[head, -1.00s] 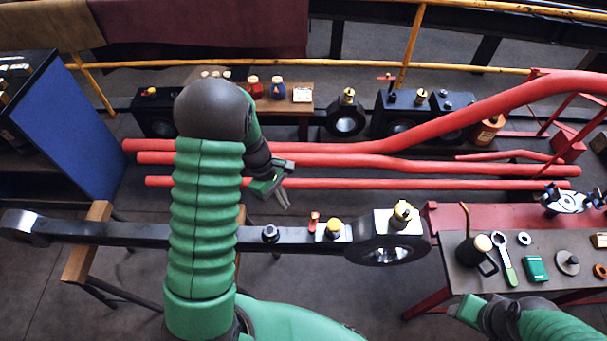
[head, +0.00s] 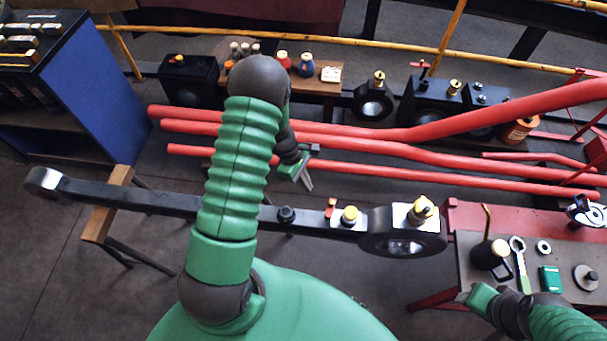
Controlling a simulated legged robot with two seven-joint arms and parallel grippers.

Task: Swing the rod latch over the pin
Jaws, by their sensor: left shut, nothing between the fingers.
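A long dark connecting rod (head: 150,199) lies across the view, with a big ringed end at the right. On its bar are a small red piece (head: 331,208), which may be the latch, a yellow-topped fitting (head: 350,215) on a pale plate, and a black knob (head: 286,214). I cannot tell which part is the pin. My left gripper (head: 309,186) is shut and empty. It appears just up and left of the red piece, apart from it. My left arm hides part of the rod. My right gripper (head: 468,298) is at the workbench's left edge, its fingers unclear.
Red pipes (head: 400,149) run behind the rod. A wooden trestle (head: 107,205) stands under the rod's left part. The workbench (head: 555,255) at right holds a dark can, a wrench and a green box (head: 549,279). A blue cabinet (head: 88,120) stands at left.

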